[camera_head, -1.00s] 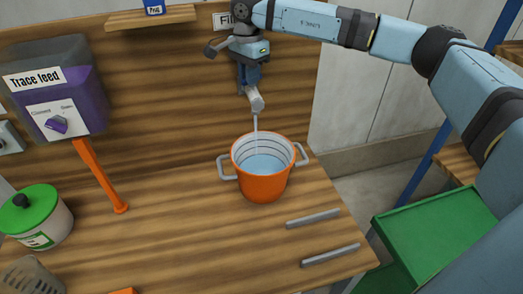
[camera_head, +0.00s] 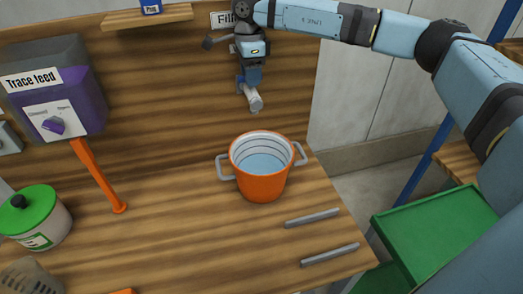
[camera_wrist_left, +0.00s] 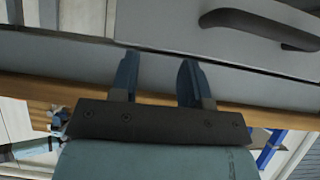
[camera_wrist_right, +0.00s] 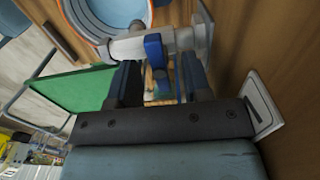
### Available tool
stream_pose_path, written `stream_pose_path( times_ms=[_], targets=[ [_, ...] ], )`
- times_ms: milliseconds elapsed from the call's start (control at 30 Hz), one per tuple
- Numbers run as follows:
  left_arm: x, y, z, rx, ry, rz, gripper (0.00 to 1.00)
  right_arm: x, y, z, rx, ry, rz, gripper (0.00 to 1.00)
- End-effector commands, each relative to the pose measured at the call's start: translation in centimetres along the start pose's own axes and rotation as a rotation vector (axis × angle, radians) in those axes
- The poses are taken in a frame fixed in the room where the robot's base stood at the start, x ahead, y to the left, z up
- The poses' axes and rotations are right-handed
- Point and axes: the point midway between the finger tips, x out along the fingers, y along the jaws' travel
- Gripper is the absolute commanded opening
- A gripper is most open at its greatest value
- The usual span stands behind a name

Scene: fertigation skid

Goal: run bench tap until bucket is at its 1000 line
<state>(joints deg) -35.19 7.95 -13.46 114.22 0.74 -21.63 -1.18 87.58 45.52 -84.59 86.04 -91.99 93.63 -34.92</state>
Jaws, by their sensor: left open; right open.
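The orange bucket (camera_head: 262,187) stands upright on the wooden bench under the tap, with light water inside and several ring lines on its inner wall above the water. The tap spout (camera_head: 254,100) points down over it and no stream shows. My right gripper (camera_head: 248,76) is at the tap, partly hiding it. In the right wrist view the tap body (camera_wrist_right: 130,47) and a blue handle (camera_wrist_right: 154,50) lie just beyond the open right fingers (camera_wrist_right: 155,85). My left gripper (camera_wrist_left: 158,80) is open and empty in the left wrist view, facing a grey surface. Line numbers are too small to read.
A green-lidded jar (camera_head: 36,216) stands at the bench's left. Two grey bars (camera_head: 312,217) lie at the front right. A green crate (camera_head: 430,235) is beyond the bench's right edge.

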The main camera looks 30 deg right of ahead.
Motion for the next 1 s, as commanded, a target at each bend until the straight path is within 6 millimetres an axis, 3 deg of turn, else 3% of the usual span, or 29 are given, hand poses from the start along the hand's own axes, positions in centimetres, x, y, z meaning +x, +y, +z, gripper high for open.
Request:
stream_pose_path(
  times_ms=[167, 600, 800, 1000],
  targets=[
    [0.1, 0.0, 0.2, 0.001, 0.000, 0.000, 0.43, -1.8, -0.1, 0.0, 0.000, -0.003, -0.003, 0.45],
    [0.6, 0.0, 0.9, -0.004, -0.003, 0.001, 0.43, -11.2, -0.1, -0.3, 0.003, -0.002, -0.002, 0.45],
    [0.6, 0.0, 0.7, -0.006, 0.001, 0.001, 0.43, -13.3, -0.1, -0.4, 0.004, -0.001, -0.001, 0.45],
    [0.6, 0.0, 0.7, -0.007, 0.000, 0.001, 0.43, -13.7, -0.1, -0.4, 0.004, -0.001, 0.001, 0.45]
  ],
)
